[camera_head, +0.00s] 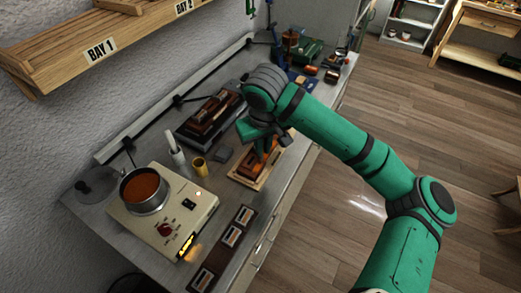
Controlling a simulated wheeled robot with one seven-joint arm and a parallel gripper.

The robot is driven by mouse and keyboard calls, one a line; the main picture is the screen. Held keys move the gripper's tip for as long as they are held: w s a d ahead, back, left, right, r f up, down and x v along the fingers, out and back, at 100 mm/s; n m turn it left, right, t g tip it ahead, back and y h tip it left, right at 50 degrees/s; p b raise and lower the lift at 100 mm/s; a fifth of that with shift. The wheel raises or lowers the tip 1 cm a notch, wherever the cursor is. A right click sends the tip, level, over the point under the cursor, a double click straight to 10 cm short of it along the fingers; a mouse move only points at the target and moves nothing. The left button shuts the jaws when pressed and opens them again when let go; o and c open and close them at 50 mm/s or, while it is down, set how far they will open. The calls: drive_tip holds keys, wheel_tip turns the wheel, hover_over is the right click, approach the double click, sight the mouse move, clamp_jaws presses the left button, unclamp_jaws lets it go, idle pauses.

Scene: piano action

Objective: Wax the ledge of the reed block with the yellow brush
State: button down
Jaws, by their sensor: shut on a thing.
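My gripper (267,148) points down over a light wooden tray (240,179) in the middle of the bench. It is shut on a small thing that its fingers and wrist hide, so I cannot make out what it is. An orange-brown wooden block (255,169) lies in the tray, right below the fingers; it looks like the reed block. I cannot tell whether the held thing touches it. The ledge is too small to tell. I see no yellow brush clearly; a small yellow cup (200,167) stands to the left of the tray.
A cream heater (172,215) with a pot of orange-brown wax (145,188) stands at the left. Behind the wooden tray, a dark tray (190,134) bears a brown wooden piece. A dark strip with pale labels (225,246) lies in front. Tools crowd the far end; a shelf (75,45) overhangs the back.

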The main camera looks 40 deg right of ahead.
drive_tip(key=shift+w+d, duration=0.3)
drive_tip(key=shift+d, duration=0.4)
drive_tip(key=shift+w+d, duration=0.3)
drive_tip(key=shift+d, duration=0.45)
drive_tip(key=shift+w+d, duration=0.3)
drive_tip(key=shift+d, duration=0.45)
drive_tip(key=shift+w+d+f, duration=0.1)
drive_tip(key=shift+w+d, duration=0.25)
drive_tip(key=shift+d, duration=0.45)
drive_tip(key=shift+w+d+f, duration=0.1)
drive_tip(key=shift+w+d, duration=0.2)
drive_tip(key=shift+d, duration=0.45)
drive_tip(key=shift+w+d+r, duration=0.1)
drive_tip(key=shift+w+d, duration=0.25)
drive_tip(key=shift+d, duration=0.45)
drive_tip(key=shift+w+d+r, duration=0.1)
drive_tip(key=shift+w+d, duration=0.25)
drive_tip(key=shift+d, duration=0.4)
